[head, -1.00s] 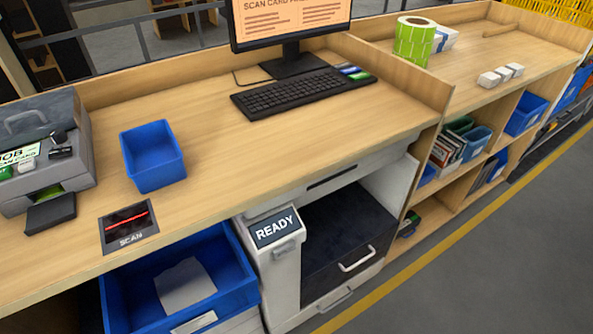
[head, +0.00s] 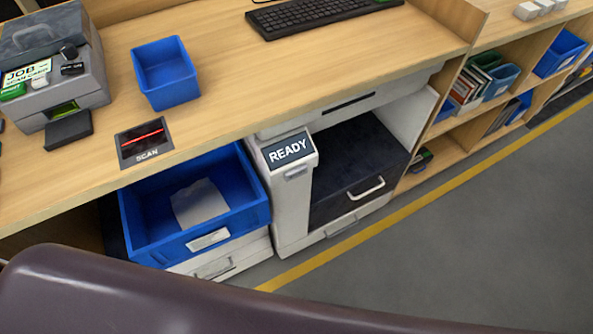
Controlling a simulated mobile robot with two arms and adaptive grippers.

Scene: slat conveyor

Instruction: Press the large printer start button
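The large printer (head: 289,215) is a white and dark unit under the counter. Its small screen (head: 288,149) reads READY. A small grey part (head: 297,171) sticks out just below the screen; I cannot tell whether it is the start button. A dark front with a light handle (head: 369,188) is to the right of the screen column. Neither of my grippers is in view.
A smaller grey machine (head: 63,85) with a JOB label stands on the counter at left. A blue bin (head: 166,85) and a SCAN pad (head: 144,142) are beside it. A large blue tray (head: 160,240) holding paper is left of the printer. Open floor lies at lower right.

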